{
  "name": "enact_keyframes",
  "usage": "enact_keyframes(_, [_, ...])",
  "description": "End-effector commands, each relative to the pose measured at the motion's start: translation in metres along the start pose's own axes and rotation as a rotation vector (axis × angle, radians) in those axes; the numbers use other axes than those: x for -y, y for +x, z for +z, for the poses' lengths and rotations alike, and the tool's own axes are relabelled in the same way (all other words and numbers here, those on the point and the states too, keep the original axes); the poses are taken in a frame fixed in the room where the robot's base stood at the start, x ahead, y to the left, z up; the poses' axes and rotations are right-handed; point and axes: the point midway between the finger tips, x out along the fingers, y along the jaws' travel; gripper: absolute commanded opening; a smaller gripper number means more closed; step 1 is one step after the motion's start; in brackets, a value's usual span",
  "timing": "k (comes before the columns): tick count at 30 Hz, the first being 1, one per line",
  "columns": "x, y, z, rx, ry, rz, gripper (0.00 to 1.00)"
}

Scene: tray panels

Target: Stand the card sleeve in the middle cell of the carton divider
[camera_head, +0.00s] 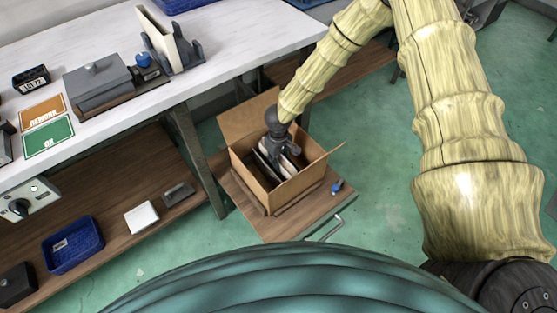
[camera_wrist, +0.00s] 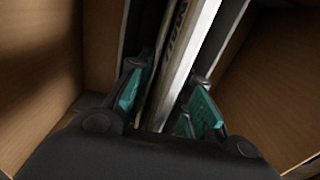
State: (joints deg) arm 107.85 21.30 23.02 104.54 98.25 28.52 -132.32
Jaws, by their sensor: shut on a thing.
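An open brown carton (camera_head: 300,189) stands on a low wooden platform. My gripper (camera_head: 281,160) reaches down inside it from above. In the wrist view, my gripper (camera_wrist: 168,104) has its teal pads on either side of a thin, pale card sleeve (camera_wrist: 186,60) with dark lettering and is shut on it. The sleeve stands on edge between grey divider panels (camera_wrist: 228,36). The sleeve's lower end is hidden, so I cannot tell which cell it is in or whether it touches the bottom.
Carton flaps (camera_head: 240,122) spread outward around the opening. The carton's walls (camera_wrist: 270,85) are close on both sides. A blue-handled tool (camera_head: 337,187) lies beside the carton. A white bench (camera_head: 110,30) with a grey rack stands at the left, above a wooden shelf with a blue bin (camera_head: 74,245).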

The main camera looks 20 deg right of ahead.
Motion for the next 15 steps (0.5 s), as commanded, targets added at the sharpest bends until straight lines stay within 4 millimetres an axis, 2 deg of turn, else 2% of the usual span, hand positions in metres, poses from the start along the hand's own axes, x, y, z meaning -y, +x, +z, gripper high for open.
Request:
enact_keyframes(10, [0.0,0.0,-0.0001,0.0,0.0,0.0,0.0])
enact_keyframes(11, [-0.0001,0.0,-0.0001,0.0,0.0,0.0,0.23])
enact_keyframes(15, [0.0,0.0,-0.0001,0.0,0.0,0.0,0.46])
